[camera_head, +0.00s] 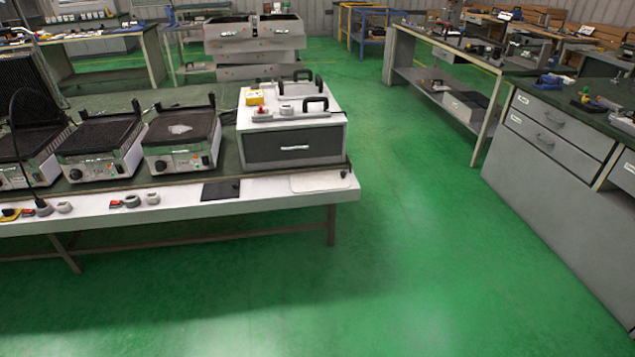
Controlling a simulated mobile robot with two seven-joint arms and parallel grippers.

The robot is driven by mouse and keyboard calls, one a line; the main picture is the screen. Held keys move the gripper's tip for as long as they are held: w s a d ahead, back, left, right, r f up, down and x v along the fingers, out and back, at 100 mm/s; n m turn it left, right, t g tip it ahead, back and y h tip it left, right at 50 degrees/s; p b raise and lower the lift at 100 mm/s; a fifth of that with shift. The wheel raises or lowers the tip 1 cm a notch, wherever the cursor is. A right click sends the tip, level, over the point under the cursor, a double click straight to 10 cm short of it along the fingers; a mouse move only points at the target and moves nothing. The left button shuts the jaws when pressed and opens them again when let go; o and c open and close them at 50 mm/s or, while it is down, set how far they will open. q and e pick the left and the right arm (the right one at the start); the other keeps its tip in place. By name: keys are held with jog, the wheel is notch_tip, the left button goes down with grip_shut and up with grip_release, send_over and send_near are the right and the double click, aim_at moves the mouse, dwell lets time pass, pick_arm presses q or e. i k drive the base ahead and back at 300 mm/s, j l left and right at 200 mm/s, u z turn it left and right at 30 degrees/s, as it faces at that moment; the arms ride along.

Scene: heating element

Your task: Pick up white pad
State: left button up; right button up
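A flat white pad (321,183) with rounded corners lies on the pale front strip of the workbench (262,187), near its right end. A dark flat pad (220,190) lies to its left on the same strip. A small whitish patch (180,128) shows on the dark plate of the rightmost grill-like heater (182,140); I cannot tell what it is. Neither of my grippers is in view.
A box (293,135) with a dark drawer front stands behind the white pad. Small knobs and switches (132,201) lie along the front strip. Open green floor (420,250) spreads right of the bench, up to a grey drawer cabinet (550,150).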

aim_at(323, 181)
jog(key=i+l+u, duration=0.15)
jog(key=i+l, duration=0.45)
jog(key=i, duration=0.35)
jog(key=i+l+u, duration=0.1)
jog(key=i+l, duration=0.65)
jog(key=i, duration=0.2)
jog(key=i+l+u, duration=0.15)
jog(key=i+l, duration=0.65)
jog(key=i, duration=0.1)
